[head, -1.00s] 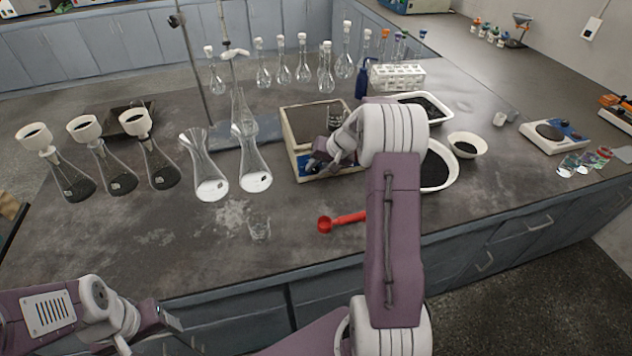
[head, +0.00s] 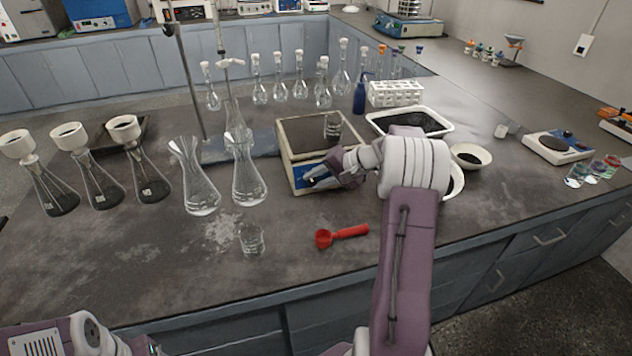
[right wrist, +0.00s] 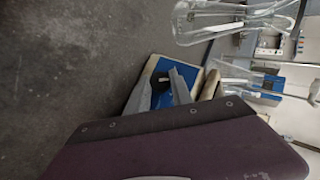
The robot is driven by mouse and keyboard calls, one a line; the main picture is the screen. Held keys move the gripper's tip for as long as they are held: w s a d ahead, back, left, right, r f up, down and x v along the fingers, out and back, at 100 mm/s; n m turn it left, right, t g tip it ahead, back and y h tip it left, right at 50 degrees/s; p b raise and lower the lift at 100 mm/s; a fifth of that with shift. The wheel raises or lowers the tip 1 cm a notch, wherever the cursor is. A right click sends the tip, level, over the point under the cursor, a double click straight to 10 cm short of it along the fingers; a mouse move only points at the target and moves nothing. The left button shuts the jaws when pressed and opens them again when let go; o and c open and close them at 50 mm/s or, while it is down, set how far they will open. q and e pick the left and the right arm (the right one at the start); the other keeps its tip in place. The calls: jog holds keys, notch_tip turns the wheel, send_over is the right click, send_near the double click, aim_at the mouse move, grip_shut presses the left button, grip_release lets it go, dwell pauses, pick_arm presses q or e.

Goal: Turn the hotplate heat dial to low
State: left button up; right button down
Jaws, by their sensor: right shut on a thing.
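The hotplate (head: 296,137) is a cream box with a dark top and a blue front panel, in the middle of the bench. A small beaker (head: 333,126) stands on its top. My right gripper (head: 316,182) is at the front panel, shut on the heat dial. The dial (right wrist: 160,94) shows as a dark knob against the blue panel in the right wrist view, partly hidden by the fingers. Its setting cannot be read. My left arm is at the lower left of the head view, its gripper (head: 150,346) mostly cut off and away from the hotplate.
Tall flasks (head: 248,178) stand left of the hotplate, and funnel-topped flasks (head: 150,182) further left. A black-filled tray (head: 440,130) and a bowl (head: 483,157) are to the right. The front-left bench is clear.

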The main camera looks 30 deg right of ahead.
jog(key=c, duration=1.1)
grip_release()
jog(key=shift+c, duration=0.2)
jog(key=p+v, duration=0.1)
jog(key=v, duration=0.8)
jog(key=shift+s, duration=0.1)
